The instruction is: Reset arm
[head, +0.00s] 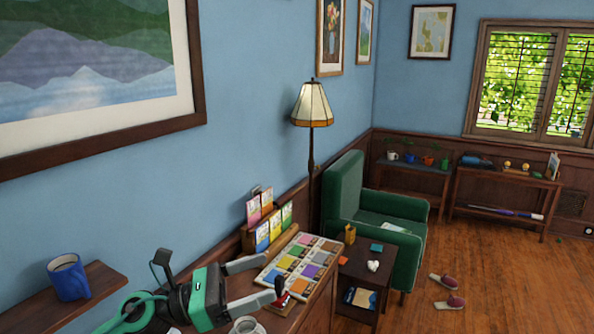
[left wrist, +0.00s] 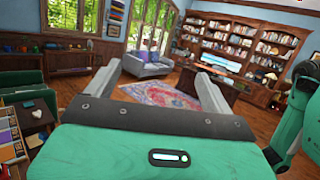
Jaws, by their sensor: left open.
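My left gripper (head: 262,280) comes in at the bottom of the head view, in front of a wooden cabinet top. Its two grey fingers are spread apart with nothing between them. In the left wrist view the same gripper (left wrist: 160,88) shows its fingers wide apart, pointing out over the open room. A green part of my own body shows at the right edge of the left wrist view. My right gripper does not show in either view.
A color sample board (head: 298,262) and card rack (head: 268,226) stand close to the gripper. A jar (head: 247,326) is just below it. A blue mug (head: 68,278) sits on a wall shelf (head: 100,285) at left. A green armchair (head: 345,200) and small table (head: 352,270) stand beyond.

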